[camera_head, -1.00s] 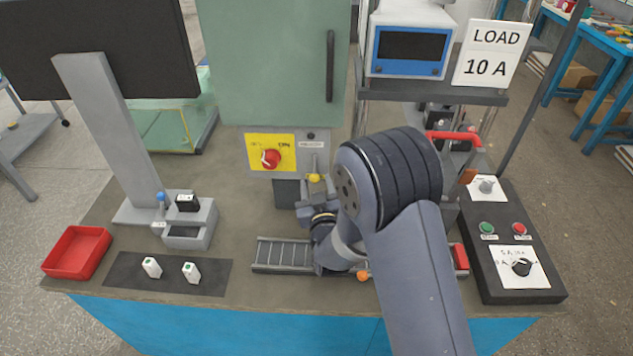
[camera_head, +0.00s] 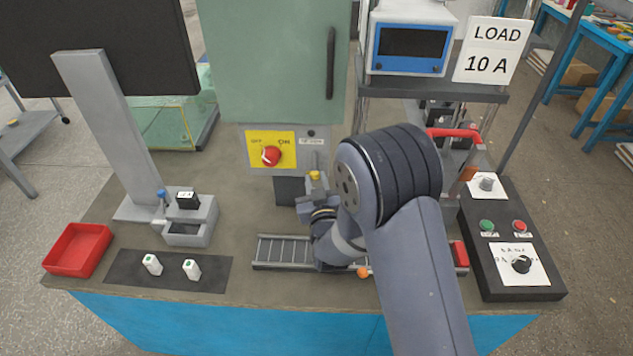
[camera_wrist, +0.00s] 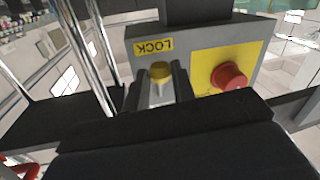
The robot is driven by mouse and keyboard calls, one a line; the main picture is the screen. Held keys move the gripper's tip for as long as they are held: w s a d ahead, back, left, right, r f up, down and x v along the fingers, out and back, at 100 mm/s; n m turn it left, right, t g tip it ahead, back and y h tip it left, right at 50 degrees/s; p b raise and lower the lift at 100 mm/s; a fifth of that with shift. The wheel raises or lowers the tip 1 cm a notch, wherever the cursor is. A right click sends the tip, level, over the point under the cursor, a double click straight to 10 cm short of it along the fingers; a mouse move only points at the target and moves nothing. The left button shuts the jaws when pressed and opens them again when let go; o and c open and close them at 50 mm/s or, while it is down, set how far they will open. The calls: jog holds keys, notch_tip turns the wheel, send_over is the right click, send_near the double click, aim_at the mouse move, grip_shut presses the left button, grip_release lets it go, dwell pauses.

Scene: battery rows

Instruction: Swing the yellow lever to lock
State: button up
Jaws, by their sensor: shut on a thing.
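The yellow lever (camera_head: 314,175) has a yellow knob on a pale stem. It stands below the front of the green cabinet, right of the yellow switch plate (camera_head: 284,150). My gripper (camera_head: 309,200) reaches it from the front. In the wrist view my gripper (camera_wrist: 160,84) has its two dark fingers on either side of the lever, with the yellow knob (camera_wrist: 160,71) showing between their tips. A yellow LOCK label (camera_wrist: 154,47) is on the grey panel just behind the knob. My arm hides part of the area below the lever.
A red knob (camera_head: 271,156) sits on the switch plate close to the left of the lever. A ladder-like rail (camera_head: 283,251) lies in front. A red tray (camera_head: 77,250) stands left, and a black control box (camera_head: 515,285) right.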

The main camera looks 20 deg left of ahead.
jog(key=shift+f+b, duration=0.15)
jog(key=shift+b, duration=0.3)
jog(key=a+m+b, duration=0.1)
jog(key=m+b, duration=0.1)
jog(key=b, duration=0.2)
jog(key=a+m+t+b, duration=0.1)
jog(key=m+b, duration=0.1)
jog(key=b, duration=0.3)
jog(key=s+a+m+b, duration=0.1)
jog(key=m+b, duration=0.2)
jog(key=b, duration=0.2)
jog(key=m+b, duration=0.1)
jog(key=b, duration=0.1)
jog(key=a+r+m+b, duration=0.1)
jog(key=m+b, duration=0.1)
jog(key=m+t+b, duration=0.1)
jog(key=b, duration=0.1)
jog(key=shift+s+a+r+m+h, duration=0.1)
jog(key=shift+a+r+m+h, duration=0.2)
jog(key=shift+r+m+h, duration=0.1)
jog(key=shift+a+r+m+t+h+b, duration=0.25)
jog(key=shift+r+m+b, duration=0.2)
jog(key=shift+m+b, duration=0.45)
jog(key=shift+a+r+m+t+h+b, duration=0.15)
jog(key=shift+r+m+t+b, duration=0.2)
jog(key=shift+m+b, duration=0.55)
jog(key=shift+r, duration=0.15)
jog(key=o, duration=1)
jog(key=shift+s, duration=0.1)
